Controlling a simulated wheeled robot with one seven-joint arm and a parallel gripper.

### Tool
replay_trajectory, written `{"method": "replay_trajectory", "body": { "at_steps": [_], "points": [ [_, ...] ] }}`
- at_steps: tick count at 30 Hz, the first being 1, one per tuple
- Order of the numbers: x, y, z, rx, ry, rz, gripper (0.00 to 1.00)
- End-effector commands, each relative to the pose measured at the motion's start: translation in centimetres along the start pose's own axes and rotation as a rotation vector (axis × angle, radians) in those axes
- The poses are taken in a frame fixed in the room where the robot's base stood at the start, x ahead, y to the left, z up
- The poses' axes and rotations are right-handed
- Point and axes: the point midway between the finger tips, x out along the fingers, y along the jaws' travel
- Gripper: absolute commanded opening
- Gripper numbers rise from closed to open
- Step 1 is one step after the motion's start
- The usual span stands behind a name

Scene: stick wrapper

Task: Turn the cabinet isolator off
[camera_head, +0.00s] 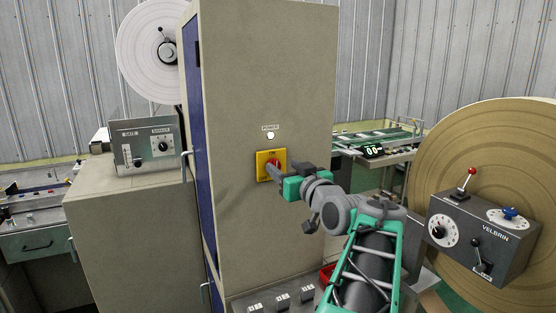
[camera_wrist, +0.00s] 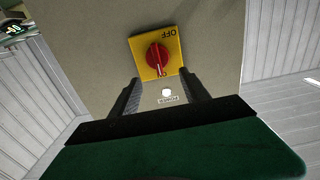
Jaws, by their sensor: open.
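The cabinet isolator is a red rotary knob on a yellow plate (camera_head: 261,157) on the tall beige cabinet's front. In the head view my gripper (camera_head: 270,170) reaches it from the lower right and partly covers the knob. The wrist view, upside down, shows the red knob (camera_wrist: 158,58) with its raised grip roughly upright on the yellow plate (camera_wrist: 139,43), and the word OFF at the plate's edge. My gripper (camera_wrist: 160,82) is open, its two dark fingers apart and pointing toward the plate, with nothing between them. Whether a fingertip touches the knob cannot be told.
A white round POWER lamp (camera_head: 270,135) sits above the plate. A grey control box (camera_head: 485,235) marked VELBRIN and a large tan roll (camera_head: 515,135) stand at the right. A lower cabinet with a switch box (camera_head: 145,143) is at the left.

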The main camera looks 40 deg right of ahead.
Motion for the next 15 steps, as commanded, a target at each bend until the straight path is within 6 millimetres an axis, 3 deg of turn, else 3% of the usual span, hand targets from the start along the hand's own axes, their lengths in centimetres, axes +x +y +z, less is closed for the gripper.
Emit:
{"method": "replay_trajectory", "body": {
  "at_steps": [6, 15],
  "points": [
    [3.7, -0.1, -0.2, 0.001, -0.002, -0.002, 0.54],
    [4.3, 0.0, 0.1, 0.000, -0.003, 0.000, 0.54]
  ]
}}
